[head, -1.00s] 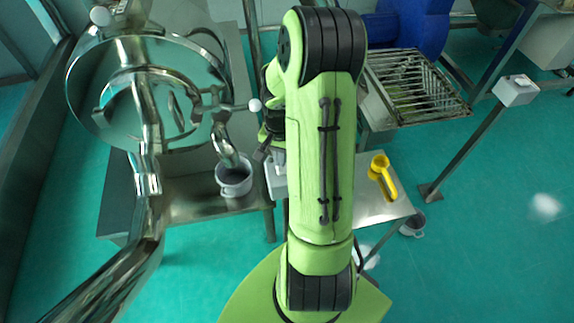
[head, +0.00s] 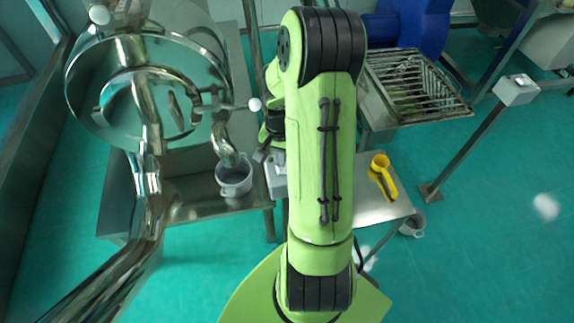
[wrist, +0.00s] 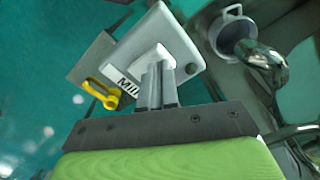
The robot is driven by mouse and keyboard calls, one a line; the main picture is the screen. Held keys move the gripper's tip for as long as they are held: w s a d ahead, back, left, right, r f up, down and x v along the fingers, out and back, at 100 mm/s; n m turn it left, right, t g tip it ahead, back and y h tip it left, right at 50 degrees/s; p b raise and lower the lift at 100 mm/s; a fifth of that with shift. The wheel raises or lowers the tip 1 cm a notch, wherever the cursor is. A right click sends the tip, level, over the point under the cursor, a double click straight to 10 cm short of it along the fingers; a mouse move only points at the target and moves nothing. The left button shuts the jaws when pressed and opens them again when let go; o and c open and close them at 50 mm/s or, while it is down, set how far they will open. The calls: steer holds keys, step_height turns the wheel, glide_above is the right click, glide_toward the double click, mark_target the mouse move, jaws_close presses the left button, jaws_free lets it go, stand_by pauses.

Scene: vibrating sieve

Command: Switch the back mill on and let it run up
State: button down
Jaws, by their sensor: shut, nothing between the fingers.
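A pale switch box with a dark-lettered "Mill" label (wrist: 180,42) fills the upper middle of the wrist view. It also shows in the head view (head: 276,180), just left of my arm. My gripper (wrist: 157,68) is shut and empty. Its fingertips are at the face of the box, over part of the label. Whether they touch it I cannot tell, and they hide any button behind them. A blue machine (head: 425,25) with a metal grate stands at the back right; I cannot tell if it is the back mill or if it is running.
A shiny round sieve (head: 85,95) with a pipe stands at the left, with a grey pot (head: 234,178) below its spout. A yellow scoop (head: 388,180) lies on a small metal table (head: 370,205). Another box (head: 516,90) stands on a post at the right.

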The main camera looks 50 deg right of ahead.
steer(key=shift+f+b, duration=0.65)
steer(key=shift+f, duration=0.15)
step_height(320, 180, up, 7)
steer(key=p, duration=0.5)
steer(key=shift+r+p, duration=0.15)
steer(key=shift+p, duration=0.2)
stand_by(0.4)
